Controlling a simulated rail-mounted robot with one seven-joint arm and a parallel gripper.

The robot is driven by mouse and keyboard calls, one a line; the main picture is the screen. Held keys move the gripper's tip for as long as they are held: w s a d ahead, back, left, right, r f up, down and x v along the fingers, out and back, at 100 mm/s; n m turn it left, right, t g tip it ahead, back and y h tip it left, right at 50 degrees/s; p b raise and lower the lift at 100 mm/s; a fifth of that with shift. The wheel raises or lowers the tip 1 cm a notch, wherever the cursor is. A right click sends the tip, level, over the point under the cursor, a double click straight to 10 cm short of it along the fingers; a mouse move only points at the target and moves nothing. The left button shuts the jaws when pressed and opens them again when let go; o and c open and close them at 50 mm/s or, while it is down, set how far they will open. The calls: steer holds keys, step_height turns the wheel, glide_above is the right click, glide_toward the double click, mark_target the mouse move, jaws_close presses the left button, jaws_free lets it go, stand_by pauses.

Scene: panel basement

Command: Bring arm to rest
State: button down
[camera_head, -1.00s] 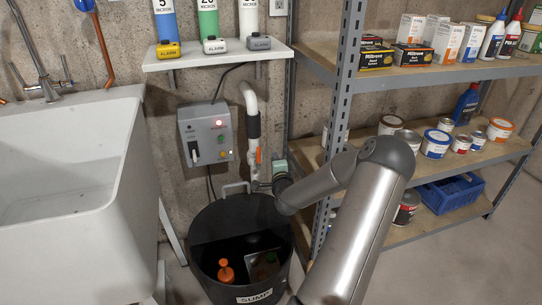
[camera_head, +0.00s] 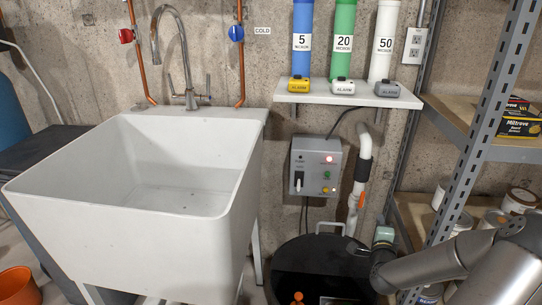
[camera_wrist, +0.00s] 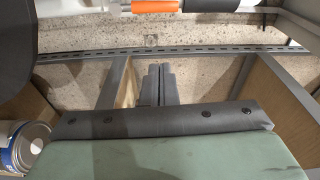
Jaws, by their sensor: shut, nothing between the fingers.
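My arm shows in the head view at the lower right, in front of the metal shelf rack, with its elbow cut by the right edge. My gripper (camera_wrist: 160,72) shows in the wrist view. Its two dark fingers lie together, with nothing between them. In the head view the greenish end of my arm (camera_head: 384,236) is beside the rack post, above and right of the black sump bin (camera_head: 290,258). The fingertips cannot be made out there.
The rack (camera_head: 470,150) stands close on the right with cans and boxes. A control box (camera_head: 318,167) with a red light and a white pipe (camera_head: 362,160) are on the wall. A filter shelf (camera_head: 350,98) is above. A white sink (camera_head: 150,240) fills the left.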

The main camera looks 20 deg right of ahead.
steer(key=w+a+r+n+g+y+p, duration=0.1)
steer(key=w+a+r+n+y+p, duration=0.15)
steer(key=a+r+n+p, duration=0.35)
steer(key=w+a+r+n+g+y+p, duration=0.1)
steer(key=w+a+n+g+y+p, duration=0.15)
steer(key=a, duration=0.65)
steer(key=w+a+r+n+g+y+p, duration=0.1)
steer(key=w+a+r+n+y+p, duration=0.1)
steer(key=a+r+n+y+p, duration=0.4)
steer(key=s+a+r+n+g+p, duration=0.9)
steer(key=s+a+r+n+p, duration=0.2)
steer(key=s+a+r, duration=1.1)
steer(key=a+p, duration=0.1)
steer(key=a, duration=0.1)
steer(key=shift+s+a+y, duration=0.35)
steer(key=shift+s+y, duration=0.05)
